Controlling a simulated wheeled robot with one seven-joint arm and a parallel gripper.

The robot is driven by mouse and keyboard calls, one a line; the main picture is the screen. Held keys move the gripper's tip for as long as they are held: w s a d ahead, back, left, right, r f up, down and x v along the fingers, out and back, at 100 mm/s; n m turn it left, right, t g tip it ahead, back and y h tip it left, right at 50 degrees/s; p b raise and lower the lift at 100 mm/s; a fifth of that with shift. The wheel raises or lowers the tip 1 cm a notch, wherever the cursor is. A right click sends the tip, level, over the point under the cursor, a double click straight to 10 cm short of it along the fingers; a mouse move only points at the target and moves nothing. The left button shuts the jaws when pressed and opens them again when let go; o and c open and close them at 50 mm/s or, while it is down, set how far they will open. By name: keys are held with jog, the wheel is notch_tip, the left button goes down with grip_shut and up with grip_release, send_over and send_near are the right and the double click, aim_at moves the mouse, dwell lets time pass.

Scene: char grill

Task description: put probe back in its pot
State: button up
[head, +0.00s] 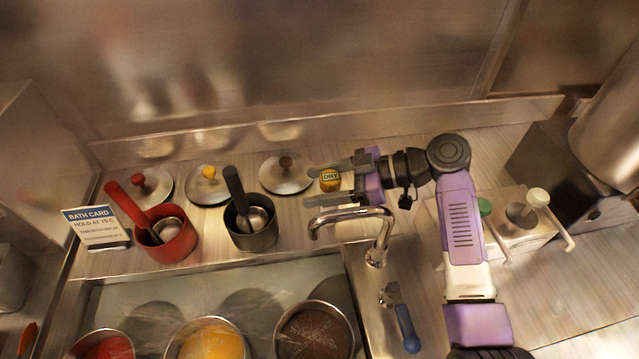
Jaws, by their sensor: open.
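My gripper (311,186) reaches in from the right with its jaws open, pointing left above the back counter. A small yellow piece labelled DRY (330,180) shows between its fingers; I cannot tell whether they touch it. A red pot (168,243) stands at the left with a red-handled tool (126,203) leaning out to the upper left. A dark pot (252,233) stands to its right, with a dark-handled tool (236,190) leaning out. I cannot make out which thing is the probe; its tip may be hidden.
Lids with red (152,188), yellow (208,187) and brown (286,176) knobs lie along the back. A tap (376,253) stands in front of my gripper. A bath card (92,226) is at left. Food pans (213,342) sit in the front well. A pump unit (515,216) stands at right.

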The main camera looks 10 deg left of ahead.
jog(key=shift+r, duration=0.2)
jog(key=v, duration=0.7)
jog(key=shift+d, duration=0.2)
